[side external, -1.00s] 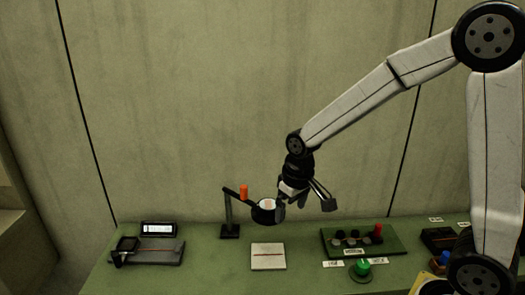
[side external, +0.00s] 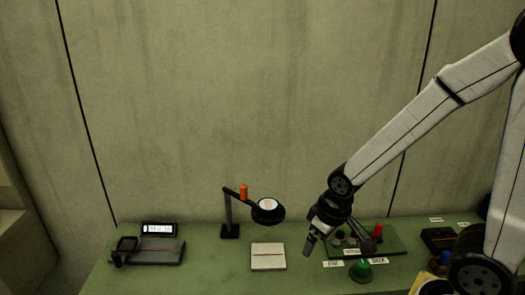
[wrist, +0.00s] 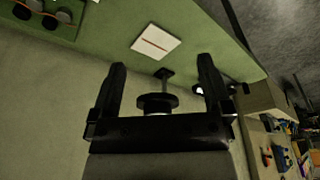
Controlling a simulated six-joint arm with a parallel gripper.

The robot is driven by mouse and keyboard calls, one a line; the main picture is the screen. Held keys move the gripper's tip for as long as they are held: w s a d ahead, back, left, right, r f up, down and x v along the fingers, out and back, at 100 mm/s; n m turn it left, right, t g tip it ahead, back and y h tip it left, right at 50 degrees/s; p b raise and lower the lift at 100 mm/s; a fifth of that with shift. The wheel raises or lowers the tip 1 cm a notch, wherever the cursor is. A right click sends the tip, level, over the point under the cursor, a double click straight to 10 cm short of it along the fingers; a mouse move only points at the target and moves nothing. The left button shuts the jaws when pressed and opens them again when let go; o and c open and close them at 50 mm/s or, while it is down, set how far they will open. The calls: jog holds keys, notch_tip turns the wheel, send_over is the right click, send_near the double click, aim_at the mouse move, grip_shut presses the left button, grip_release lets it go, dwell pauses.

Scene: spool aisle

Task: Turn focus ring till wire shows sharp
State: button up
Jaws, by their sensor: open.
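A black stand holds a round black lens head with a ring (side external: 268,213) over the bench, with a pale top and an orange peg (side external: 243,191) on its arm. Below and in front of it lies a white plate (side external: 268,262) with a thin red line, likely the wire; the plate also shows in the wrist view (wrist: 150,36). My gripper (side external: 339,243) is open and empty, to the right of the ring and apart from it. In the wrist view, the ring (wrist: 157,101) appears between the spread fingers of my gripper (wrist: 161,62). I cannot tell how sharp the wire shows.
A green board (side external: 396,242) with knobs and a red peg stands right of my gripper, partly behind it. A green button (side external: 362,267) is in front. A grey device with a lit screen (side external: 159,228) stands at left. The bench between device and stand is clear.

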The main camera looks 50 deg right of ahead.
jog(key=shift+w, duration=0.1)
notch_tip(320, 180, up, 7)
jog(key=n+g, duration=0.3)
send_over(270, 205)
jog(key=shift+r, duration=0.2)
jog(key=shift+f, duration=0.1)
jog(key=shift+f, duration=3.85)
jog(key=shift+c, duration=0.2)
jog(key=c, duration=1)
jog(key=shift+o, duration=0.2)
